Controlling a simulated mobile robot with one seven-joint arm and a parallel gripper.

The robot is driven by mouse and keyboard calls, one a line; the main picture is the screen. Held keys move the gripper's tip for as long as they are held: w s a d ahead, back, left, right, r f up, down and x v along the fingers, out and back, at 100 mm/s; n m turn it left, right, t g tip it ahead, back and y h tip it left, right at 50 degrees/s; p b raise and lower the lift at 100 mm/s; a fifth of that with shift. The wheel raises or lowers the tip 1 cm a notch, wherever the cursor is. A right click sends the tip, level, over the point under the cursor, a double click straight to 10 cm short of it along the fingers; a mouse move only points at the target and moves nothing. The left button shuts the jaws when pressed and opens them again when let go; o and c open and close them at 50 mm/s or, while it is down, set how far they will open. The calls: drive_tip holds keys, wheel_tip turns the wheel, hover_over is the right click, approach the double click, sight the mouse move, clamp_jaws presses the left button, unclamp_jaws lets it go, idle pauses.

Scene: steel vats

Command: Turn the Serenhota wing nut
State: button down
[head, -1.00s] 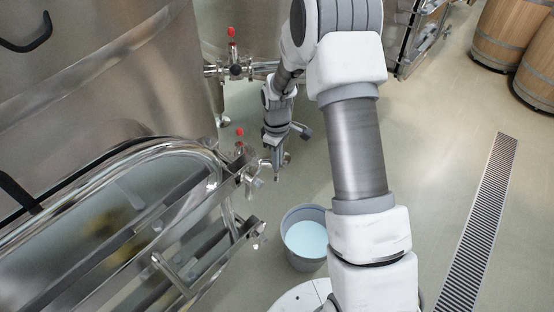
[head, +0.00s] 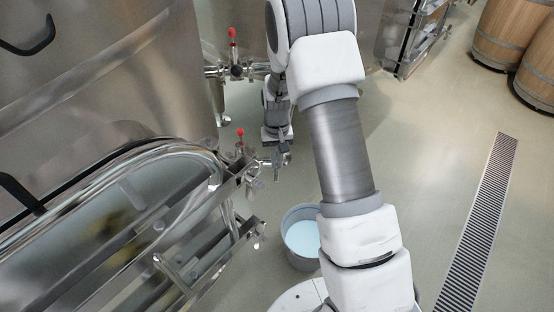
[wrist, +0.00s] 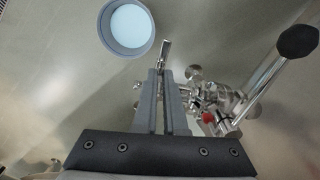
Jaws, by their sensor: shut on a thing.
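My gripper (head: 280,158) is at the end of a small metal fitting beside the lower vat's red-handled valve (head: 240,148). In the wrist view its two grey fingers (wrist: 163,75) are nearly together, shut on a small shiny metal piece (wrist: 164,50) that sticks out past the tips. I take this piece to be the wing nut; the fingers hide most of it. The valve's metal fittings (wrist: 200,98) show just right of the fingers, with the red handle (wrist: 208,118) close by.
A grey bucket of pale blue liquid (head: 302,238) stands on the floor below. A second red-topped valve (head: 234,68) sits farther back.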

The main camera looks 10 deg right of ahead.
drive_tip(key=m+p, duration=0.1)
drive_tip(key=m, duration=0.3)
drive_tip(key=shift+a+r+m, duration=0.1)
drive_tip(key=shift+m, duration=0.2)
drive_tip(key=m+p, duration=0.1)
drive_tip(key=m, duration=0.4)
drive_tip(key=m+p, duration=0.3)
drive_tip(key=m, duration=0.3)
drive_tip(key=shift+w+m, duration=0.1)
drive_tip(key=shift+m, duration=0.3)
drive_tip(key=c, duration=1.3)
unclamp_jaws()
drive_tip(key=shift+o, duration=0.2)
wheel_tip(320, 180, up, 17)
drive_tip(key=p, duration=0.2)
drive_tip(key=shift+r, duration=0.15)
drive_tip(key=shift+r, duration=0.1)
